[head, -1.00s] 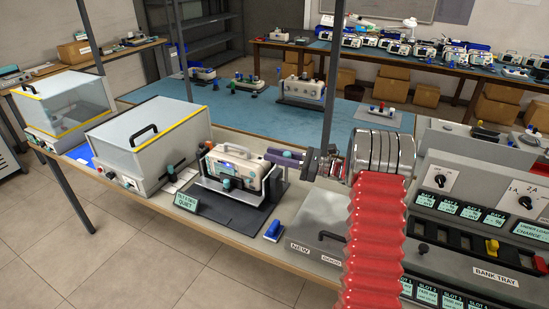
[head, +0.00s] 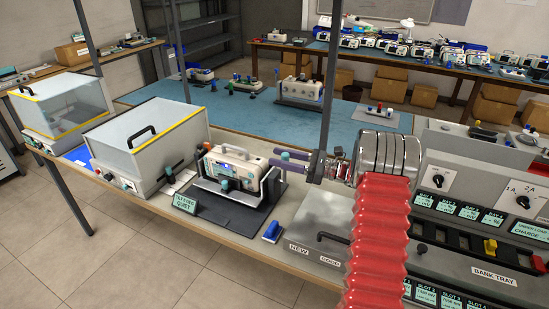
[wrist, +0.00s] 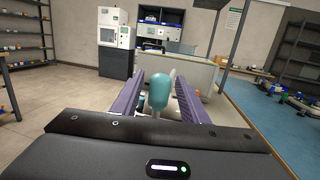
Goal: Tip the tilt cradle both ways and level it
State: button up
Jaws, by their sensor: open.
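The tilt cradle (head: 214,189) stands on a dark mat on the bench and holds a white monitor (head: 228,168) that looks close to level. A small sign (head: 185,204) in front appears to read a tilt near zero and "QUIET". My gripper (head: 281,157) is at the cradle's right end, its purple fingers pointing left. In the wrist view a teal knob (wrist: 158,91) stands between the spread fingers of my gripper (wrist: 156,84), with gaps at both sides. The monitor's face is mostly hidden there.
A grey case with a handle (head: 322,222) and the bank tray (head: 490,275) are at right. A dark post (head: 331,80) rises behind my gripper.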

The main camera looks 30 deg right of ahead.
jog(key=v, duration=1.1)
jog(key=shift+d, duration=0.2)
jog(key=shift+s+f, duration=0.1)
jog(key=shift+s, duration=0.05)
